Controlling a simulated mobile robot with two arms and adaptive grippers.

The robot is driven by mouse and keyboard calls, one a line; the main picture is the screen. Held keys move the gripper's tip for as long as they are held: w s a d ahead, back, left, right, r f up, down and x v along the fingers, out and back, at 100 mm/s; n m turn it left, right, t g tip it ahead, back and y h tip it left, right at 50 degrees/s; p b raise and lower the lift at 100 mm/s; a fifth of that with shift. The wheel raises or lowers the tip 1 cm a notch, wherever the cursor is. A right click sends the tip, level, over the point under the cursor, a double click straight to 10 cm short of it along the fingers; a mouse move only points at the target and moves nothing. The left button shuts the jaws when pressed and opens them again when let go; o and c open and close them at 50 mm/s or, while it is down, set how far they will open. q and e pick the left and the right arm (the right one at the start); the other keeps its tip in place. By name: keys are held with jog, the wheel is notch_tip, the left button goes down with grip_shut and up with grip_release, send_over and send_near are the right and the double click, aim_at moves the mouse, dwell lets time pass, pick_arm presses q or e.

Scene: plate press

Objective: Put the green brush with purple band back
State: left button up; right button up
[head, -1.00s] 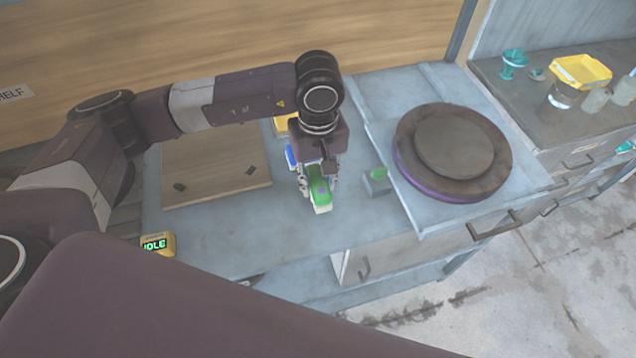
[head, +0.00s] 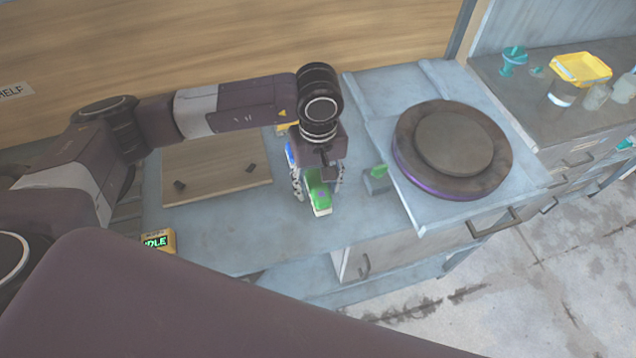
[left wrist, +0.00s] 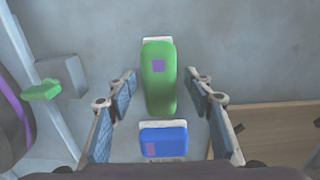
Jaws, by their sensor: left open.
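The green brush (head: 319,196) lies on the grey-blue bench top, below my left gripper in the head view. In the left wrist view the green brush (left wrist: 159,92) shows a small purple patch and a pale edge. My left gripper (head: 318,184) is open, with its fingers apart on either side of the brush. In the left wrist view, clear gaps show between both fingers and the brush. A blue brush (left wrist: 163,140) with a pinkish mark sits beside it, partly hidden by the gripper in the head view (head: 291,154). My right gripper is not in view.
A wooden board (head: 215,170) with two small dark pieces lies to the left. A grey block with a green top (head: 378,178) and a round press plate (head: 455,145) stand to the right. A yellow IDLE display (head: 158,242) is at the front left.

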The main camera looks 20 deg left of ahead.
aim_at(318, 184)
pick_arm(q)
jog(key=shift+r, duration=0.2)
jog(key=shift+w+r, duration=0.1)
jog(key=shift+r, duration=0.15)
notch_tip(318, 184, up, 11)
jog(key=b, duration=0.3)
jog(key=shift+r, duration=0.2)
